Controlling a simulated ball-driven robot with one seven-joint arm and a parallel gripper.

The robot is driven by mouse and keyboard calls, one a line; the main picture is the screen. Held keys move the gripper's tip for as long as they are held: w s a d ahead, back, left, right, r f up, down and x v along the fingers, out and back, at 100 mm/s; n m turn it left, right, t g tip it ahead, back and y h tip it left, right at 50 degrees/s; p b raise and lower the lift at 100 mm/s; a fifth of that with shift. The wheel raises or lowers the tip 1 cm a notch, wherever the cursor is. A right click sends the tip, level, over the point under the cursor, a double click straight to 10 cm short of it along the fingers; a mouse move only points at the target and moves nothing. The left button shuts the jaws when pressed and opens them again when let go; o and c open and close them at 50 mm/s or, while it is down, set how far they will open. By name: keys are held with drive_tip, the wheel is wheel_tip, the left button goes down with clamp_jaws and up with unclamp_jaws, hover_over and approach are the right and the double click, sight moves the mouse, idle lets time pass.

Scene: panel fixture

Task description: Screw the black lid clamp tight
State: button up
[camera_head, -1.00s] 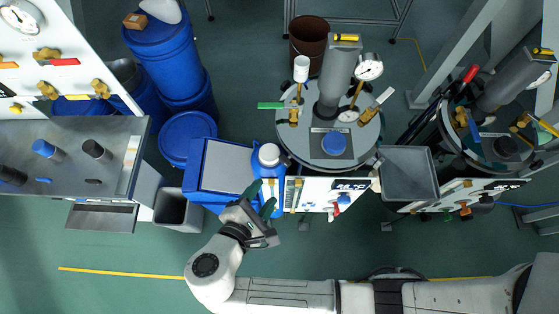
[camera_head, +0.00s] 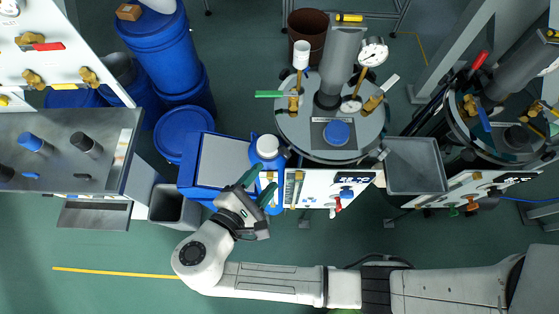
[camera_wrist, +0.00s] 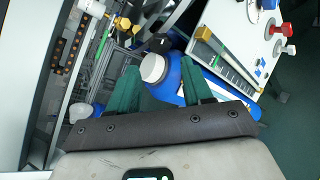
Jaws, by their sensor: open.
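The steel vessel (camera_head: 300,130) has a round lid with a blue cap (camera_head: 336,132) on top. A small black knob (camera_wrist: 160,44) stands at the vessel's edge in the wrist view; it looks like the lid clamp, but its fit against the lid is too small to tell. It cannot be made out clearly in the head view. My gripper (camera_head: 259,187) is open and empty, left of the panel and in front of the white-capped blue bottle (camera_head: 266,150). In the wrist view my gripper (camera_wrist: 158,70) has its green fingers apart, with the bottle's white cap (camera_wrist: 153,68) beyond and between them.
The white panel (camera_head: 318,196) with valves and a red handle stands right of my gripper. A blue box with a grey top (camera_head: 224,163) stands to the left. A grey tray (camera_head: 416,166) is right of the vessel. Open floor (camera_head: 110,250) lies at lower left.

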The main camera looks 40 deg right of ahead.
sight(283, 155)
drive_tip(key=p+x, duration=0.1)
drive_tip(key=x, duration=0.6)
drive_tip(key=shift+p, duration=0.35)
drive_tip(key=shift+w+d+f, duration=0.2)
drive_tip(key=shift+w+d, duration=0.05)
drive_tip(key=shift+d, duration=0.4)
drive_tip(key=c, duration=0.8)
drive_tip(key=shift+s+f+m+t+b, duration=0.15)
drive_tip(key=shift+f+m+t+b, duration=0.3)
drive_tip(key=shift+m+b, duration=0.45)
drive_tip(key=shift+m+t+b, duration=0.35)
drive_tip(key=shift+m+b, duration=0.2)
drive_tip(key=shift+m, duration=0.05)
drive_tip(key=shift+r+h, duration=0.25)
drive_tip(key=shift+h, duration=0.05)
